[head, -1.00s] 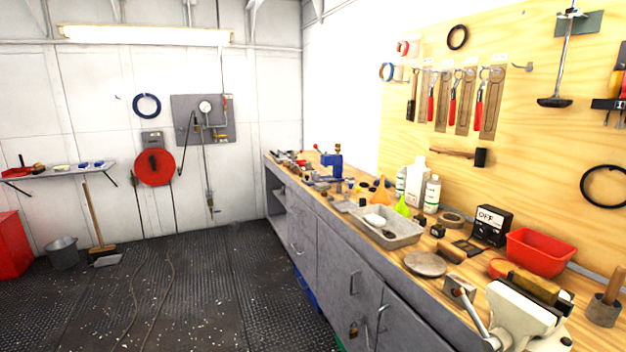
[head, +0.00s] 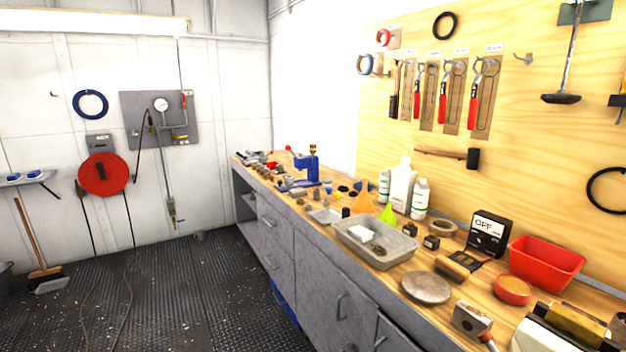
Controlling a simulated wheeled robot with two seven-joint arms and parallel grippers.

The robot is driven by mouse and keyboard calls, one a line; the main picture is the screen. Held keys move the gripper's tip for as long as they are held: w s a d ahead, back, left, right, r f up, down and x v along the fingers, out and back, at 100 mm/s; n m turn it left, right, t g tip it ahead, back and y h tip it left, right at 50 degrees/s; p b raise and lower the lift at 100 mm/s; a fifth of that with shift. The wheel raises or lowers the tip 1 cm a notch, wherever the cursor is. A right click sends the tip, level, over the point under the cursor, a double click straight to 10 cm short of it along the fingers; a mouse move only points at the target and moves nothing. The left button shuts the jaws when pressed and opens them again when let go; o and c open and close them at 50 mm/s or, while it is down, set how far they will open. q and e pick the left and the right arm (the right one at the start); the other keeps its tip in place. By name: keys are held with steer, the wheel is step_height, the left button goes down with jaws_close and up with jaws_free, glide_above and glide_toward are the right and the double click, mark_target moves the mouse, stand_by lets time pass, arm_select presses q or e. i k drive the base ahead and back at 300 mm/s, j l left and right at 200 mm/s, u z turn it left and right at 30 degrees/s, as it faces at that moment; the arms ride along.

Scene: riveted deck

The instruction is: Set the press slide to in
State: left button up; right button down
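A small blue press (head: 310,172) stands upright on the wooden bench top (head: 285,208), toward its far end. It has a brass-coloured top and a lever with a red knob (head: 288,148) reaching to the left. It is small here, and I cannot tell how its slide is set. Neither of my grippers is in view.
The bench front edge holds grey cabinets (head: 300,270). Nearer on the bench are a grey tray (head: 375,250), white bottles (head: 402,187), a meter marked OFF (head: 490,233), a red bin (head: 545,262) and a partly cut-off vise (head: 560,335).

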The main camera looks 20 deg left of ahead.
mark_target(288, 179)
steer(key=i+j, duration=0.25)
steer(key=i+j+z, duration=0.1)
steer(key=i+j, duration=0.15)
steer(key=j, duration=0.15)
steer(key=i+j, duration=0.2)
steer(key=j, duration=0.15)
steer(key=i+j+z, duration=0.1)
steer(key=i+j, duration=0.35)
steer(key=j, duration=0.25)
steer(key=i+j+z, duration=0.1)
steer(key=j, duration=0.25)
steer(key=i+j, duration=0.35)
steer(key=z, duration=0.05)
